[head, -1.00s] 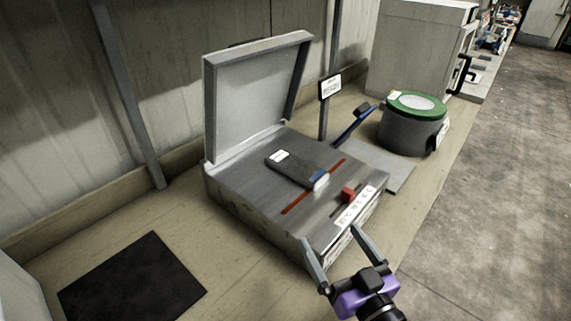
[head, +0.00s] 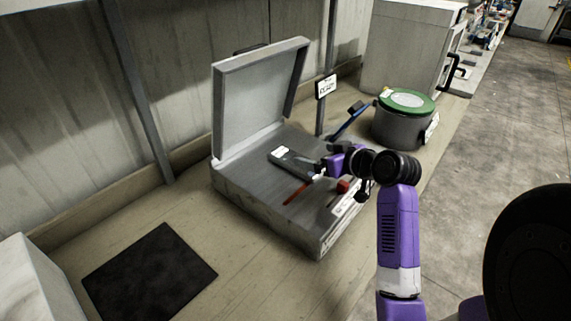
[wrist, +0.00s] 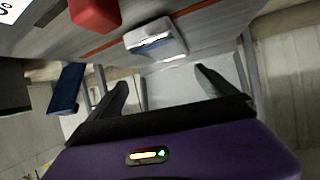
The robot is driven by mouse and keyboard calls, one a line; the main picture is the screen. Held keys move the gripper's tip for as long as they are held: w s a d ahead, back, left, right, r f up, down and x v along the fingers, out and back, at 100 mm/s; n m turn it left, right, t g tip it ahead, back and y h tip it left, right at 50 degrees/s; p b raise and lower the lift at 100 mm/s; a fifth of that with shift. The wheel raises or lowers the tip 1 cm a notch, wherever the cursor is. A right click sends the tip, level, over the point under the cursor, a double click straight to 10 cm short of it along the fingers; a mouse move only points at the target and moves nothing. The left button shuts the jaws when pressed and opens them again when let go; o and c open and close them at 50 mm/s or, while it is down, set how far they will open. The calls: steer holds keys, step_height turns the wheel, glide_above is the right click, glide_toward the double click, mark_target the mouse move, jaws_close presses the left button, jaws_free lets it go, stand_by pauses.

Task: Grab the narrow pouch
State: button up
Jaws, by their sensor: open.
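In the wrist view the pouch (wrist: 155,37) shows a pale end with a blue band, seen end on. It lies beyond the open, empty fingers of my gripper (wrist: 164,90), roughly in line with the gap between them. I cannot tell the exact height between them.
A red block (head: 343,186) sits on the machine near its front edge; it is large in the wrist view (wrist: 95,14). The raised lid (head: 250,100) stands behind. A blue-handled tool (head: 348,121) and a green-lidded pot (head: 404,120) are to the right. A black mat (head: 150,275) lies left.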

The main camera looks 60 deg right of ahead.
steer(key=shift+w+a+f+n+y, duration=0.1)
steer(key=shift+a+f+n+y, duration=0.3)
steer(key=shift+a+f+y, duration=0.25)
steer(key=shift+p+x, duration=0.85)
steer(key=shift+x, duration=2.95)
steer(key=shift+a+f, duration=0.1)
steer(key=shift+f, duration=0.05)
steer(key=c, duration=1.9)
steer(key=shift+o, duration=0.2)
